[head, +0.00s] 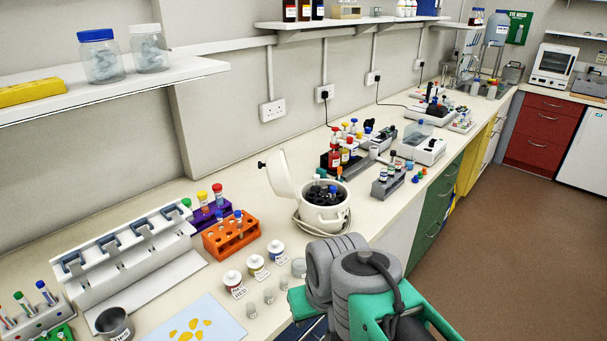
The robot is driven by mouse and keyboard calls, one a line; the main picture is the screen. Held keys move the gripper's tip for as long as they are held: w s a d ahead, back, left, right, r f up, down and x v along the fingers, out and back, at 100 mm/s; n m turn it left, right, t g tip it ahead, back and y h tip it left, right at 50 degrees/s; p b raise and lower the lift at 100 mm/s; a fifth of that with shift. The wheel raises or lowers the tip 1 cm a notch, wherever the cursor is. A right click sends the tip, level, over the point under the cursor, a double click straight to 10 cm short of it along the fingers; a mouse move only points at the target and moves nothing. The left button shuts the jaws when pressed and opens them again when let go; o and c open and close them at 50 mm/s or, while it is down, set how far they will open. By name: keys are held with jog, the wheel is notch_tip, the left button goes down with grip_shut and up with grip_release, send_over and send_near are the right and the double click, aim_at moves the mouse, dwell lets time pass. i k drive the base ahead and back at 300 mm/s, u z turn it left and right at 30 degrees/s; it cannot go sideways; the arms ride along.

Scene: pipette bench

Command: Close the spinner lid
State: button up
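The spinner (322,217) is a small round cream machine standing on the bench near the middle of the head view. Its dark rotor shows inside, with tubes with coloured caps in or just behind it. The spinner lid (281,174) is open, hinged at the back left of the body and tilted up steeply. A black knob sticks out from the lid's left side. My grey and green arm is in front of the spinner at the lower right. My gripper does not show.
An orange tube rack (231,237) and a purple rack (207,218) stand left of the spinner. Small labelled pots (256,265) stand in front. A grey tube rack (388,183) is to the right, and a red rack (345,158) is behind.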

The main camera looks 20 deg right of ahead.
aim_at(279, 175)
jog(key=u, duration=0.55)
jog(key=k, duration=1.3)
jog(key=u, duration=0.65)
jog(key=i, duration=1.3)
jog(key=u, duration=0.7)
